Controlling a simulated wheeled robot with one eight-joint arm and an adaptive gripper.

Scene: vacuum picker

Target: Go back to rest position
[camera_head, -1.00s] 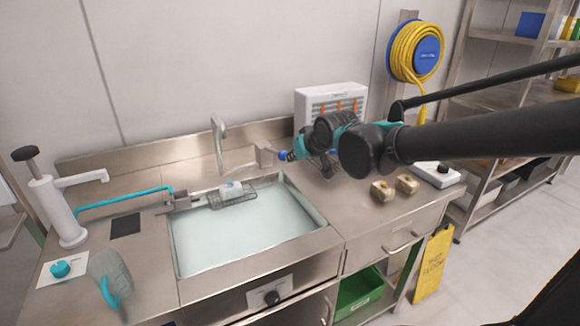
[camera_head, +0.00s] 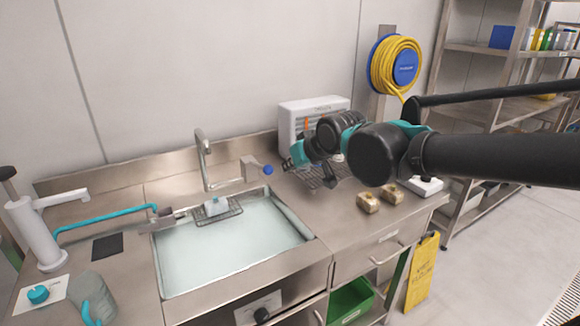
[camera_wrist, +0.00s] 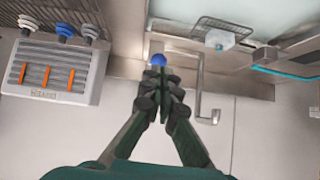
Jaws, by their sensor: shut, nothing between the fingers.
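My gripper (camera_head: 289,164) is at the end of my arm, above the counter behind the sink. In the wrist view my gripper (camera_wrist: 161,84) has its fingers together with nothing held. A blue knob (camera_head: 268,170) on a metal block is just left of the gripper in the head view. In the wrist view the blue knob (camera_wrist: 158,60) appears just beyond the fingertips; I cannot tell the exact gap.
The sink (camera_head: 230,245) holds water, with a white block (camera_head: 217,204) on a wire rack. A tap (camera_head: 203,160) stands behind it. A white box with orange slots (camera_wrist: 48,72) is near my arm. Two tan blocks (camera_head: 368,203) lie on the right counter.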

